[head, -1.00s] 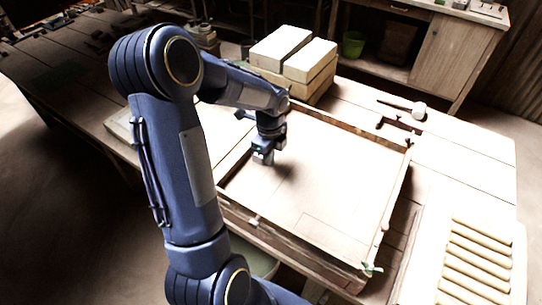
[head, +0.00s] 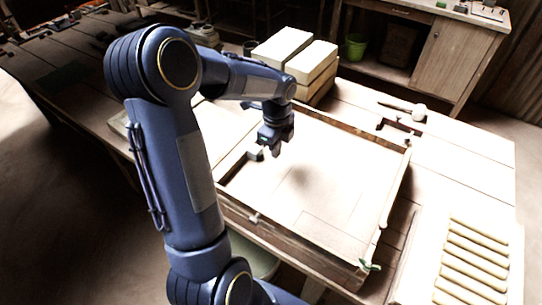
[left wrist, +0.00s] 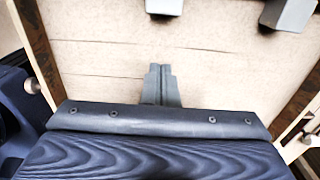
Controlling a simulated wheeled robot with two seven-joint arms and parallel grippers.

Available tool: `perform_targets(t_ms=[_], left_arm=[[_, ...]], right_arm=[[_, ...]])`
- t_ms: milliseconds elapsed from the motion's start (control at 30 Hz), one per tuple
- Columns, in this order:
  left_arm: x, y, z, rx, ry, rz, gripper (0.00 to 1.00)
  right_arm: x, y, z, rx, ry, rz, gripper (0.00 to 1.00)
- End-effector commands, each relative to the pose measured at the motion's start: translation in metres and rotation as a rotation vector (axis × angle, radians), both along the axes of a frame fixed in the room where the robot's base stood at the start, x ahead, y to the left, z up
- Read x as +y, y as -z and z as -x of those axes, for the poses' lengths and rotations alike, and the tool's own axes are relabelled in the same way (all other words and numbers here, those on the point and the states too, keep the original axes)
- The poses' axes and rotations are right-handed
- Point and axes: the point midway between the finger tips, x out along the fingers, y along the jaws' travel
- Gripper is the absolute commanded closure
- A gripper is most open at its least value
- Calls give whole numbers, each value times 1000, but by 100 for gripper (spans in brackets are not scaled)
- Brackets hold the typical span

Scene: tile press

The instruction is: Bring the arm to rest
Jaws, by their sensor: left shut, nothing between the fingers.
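My left arm comes in from the left in the head view. Its gripper (head: 275,148) hangs over the back left part of a shallow wood-framed tray (head: 388,198), apart from its pale floor, with a shadow on the floor to its right. In the left wrist view the gripper's two fingers (left wrist: 160,84) are together with nothing between them. A small grey block (head: 254,153) shows just left of the gripper. Two grey pieces (left wrist: 165,5) are cut off by the top edge of the wrist view; what they are is unclear. My right gripper is not in view.
Pale blocks (head: 283,47) are stacked behind the tray. A mallet-like tool (head: 404,107) lies at the back right. A rack of pale rods (head: 475,262) lies at the front right. The table is bare between tool and rack.

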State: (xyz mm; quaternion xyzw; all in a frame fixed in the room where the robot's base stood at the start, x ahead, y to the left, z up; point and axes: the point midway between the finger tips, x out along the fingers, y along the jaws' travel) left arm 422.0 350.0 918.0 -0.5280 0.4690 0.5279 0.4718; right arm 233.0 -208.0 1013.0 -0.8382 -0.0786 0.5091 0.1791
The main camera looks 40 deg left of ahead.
Motion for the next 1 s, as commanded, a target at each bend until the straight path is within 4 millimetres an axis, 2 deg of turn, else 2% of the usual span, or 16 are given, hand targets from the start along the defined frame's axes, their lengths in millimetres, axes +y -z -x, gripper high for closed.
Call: perform_targets(t_ms=[100, 300, 700, 767, 867, 1000], left_arm=[[1, -26, 0, -2, 0, -1, 100], [0, -53, 0, 0, 1, 0, 100], [-3, -65, 5, -11, -33, 6, 100], [-9, -73, 13, -32, -95, 18, 100], [-28, -91, 38, -92, -289, 65, 100], [-66, -110, 89, -175, -676, 201, 100]], right_arm=[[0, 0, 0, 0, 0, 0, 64], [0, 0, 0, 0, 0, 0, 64], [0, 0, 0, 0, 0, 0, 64], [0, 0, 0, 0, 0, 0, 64], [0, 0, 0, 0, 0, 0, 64], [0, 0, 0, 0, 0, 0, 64]])
